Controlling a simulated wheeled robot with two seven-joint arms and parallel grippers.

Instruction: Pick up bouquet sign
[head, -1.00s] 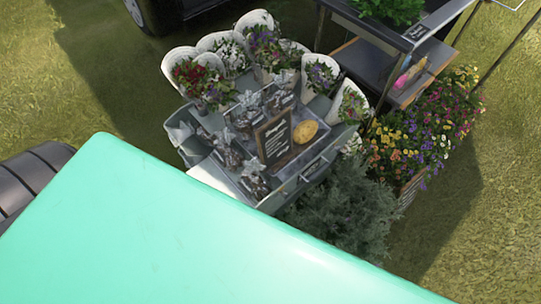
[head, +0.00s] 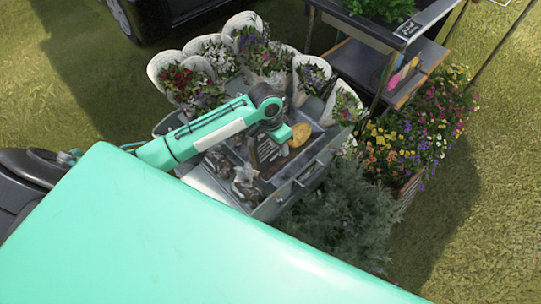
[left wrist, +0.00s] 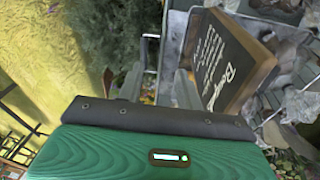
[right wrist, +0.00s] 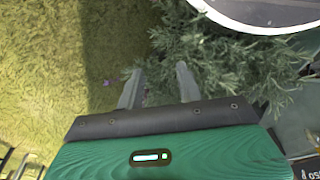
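The bouquet sign is a small dark board with white handwriting and a wooden frame. In the left wrist view the sign (left wrist: 235,60) stands tilted at the right, beside the right-hand finger rather than between the fingers. My left gripper (left wrist: 158,82) is open with nothing between its fingertips. In the head view the sign (head: 267,151) is mostly hidden under my left arm, whose wrist hangs over the grey display stand (head: 300,180); the fingertips are hidden there. My right gripper (right wrist: 158,85) is open and empty above grass and a green shrub (right wrist: 225,60).
White-wrapped bouquets (head: 245,35) ring the back of the stand, and silver-wrapped bunches (head: 245,185) lie in it. A yellow oval object (head: 300,134) is next to the sign. The shrub (head: 345,215) and a flower planter (head: 420,130) stand to the right.

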